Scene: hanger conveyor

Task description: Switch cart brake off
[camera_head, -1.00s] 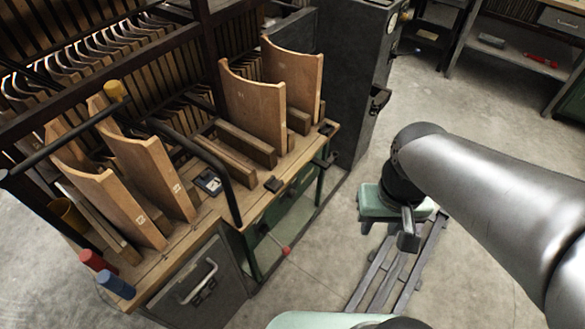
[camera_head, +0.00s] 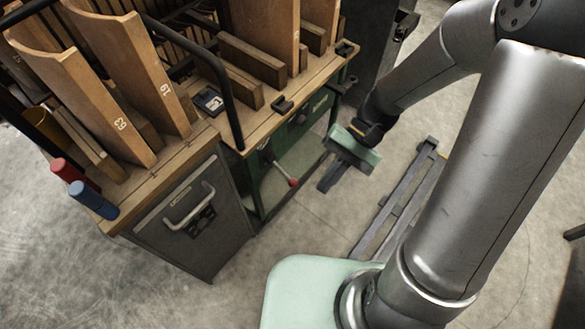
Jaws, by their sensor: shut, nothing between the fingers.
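The cart is a green frame with a wooden top (camera_head: 228,120) and a black bent handle bar (camera_head: 228,95). A thin lever with a red knob (camera_head: 293,182) sticks out low on its front side, and I take it for the brake lever. Whether it is set on or off I cannot tell. My gripper (camera_head: 327,184) points down just right of the red knob, beside the cart's front. Its dark fingers are shut and empty, and they look apart from the knob.
A grey drawer cabinet (camera_head: 213,258) stands left of the lever. Wooden curved panels (camera_head: 145,60) stand upright on top, beside a red cylinder (camera_head: 85,180) and a blue cylinder (camera_head: 95,200). Floor rails (camera_head: 395,205) run right of my gripper. The floor between is clear.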

